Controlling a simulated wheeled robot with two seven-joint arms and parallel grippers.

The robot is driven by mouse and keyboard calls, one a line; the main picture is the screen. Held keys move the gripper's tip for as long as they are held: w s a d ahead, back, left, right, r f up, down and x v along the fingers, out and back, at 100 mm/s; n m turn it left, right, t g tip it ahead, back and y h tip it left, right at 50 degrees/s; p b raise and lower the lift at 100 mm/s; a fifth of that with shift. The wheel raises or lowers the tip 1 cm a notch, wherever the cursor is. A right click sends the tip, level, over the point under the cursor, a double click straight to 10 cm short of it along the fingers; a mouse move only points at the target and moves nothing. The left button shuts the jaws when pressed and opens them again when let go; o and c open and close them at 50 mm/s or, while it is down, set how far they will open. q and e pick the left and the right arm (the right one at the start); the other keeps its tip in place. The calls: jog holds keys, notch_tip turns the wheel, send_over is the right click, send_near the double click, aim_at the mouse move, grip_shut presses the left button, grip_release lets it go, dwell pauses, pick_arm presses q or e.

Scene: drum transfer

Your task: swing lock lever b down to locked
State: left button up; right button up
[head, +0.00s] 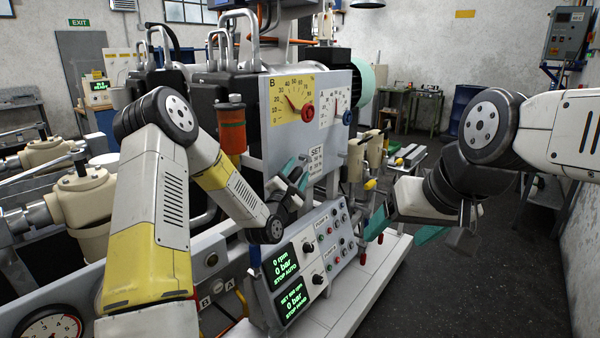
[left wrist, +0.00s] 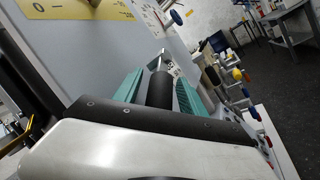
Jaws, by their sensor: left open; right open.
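My left gripper (head: 291,180) is open in front of the grey panel, just left of the SET sign. In the left wrist view, a black cylindrical grip with a bright metal end (left wrist: 160,88) lies between its two teal fingers, which stand apart on either side of it. I cannot tell whether they touch it, and no label shows whether it is lock lever b. My right gripper (head: 408,229) is open and empty at the right of the machine, over the floor side. Part of the left gripper's surroundings is hidden by its own wrist.
The gauge plate B (head: 289,98) with a red knob (head: 308,112) is above my left gripper, beside gauge A (head: 335,102) with a blue knob (head: 347,117). The control console (head: 310,255) lies close below. The floor (head: 415,285) at right is clear.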

pick_arm(q)
jog(key=shift+s, duration=0.1)
jog(key=v, duration=0.7)
jog(key=shift+s, duration=0.25)
jog(key=shift+f, duration=0.1)
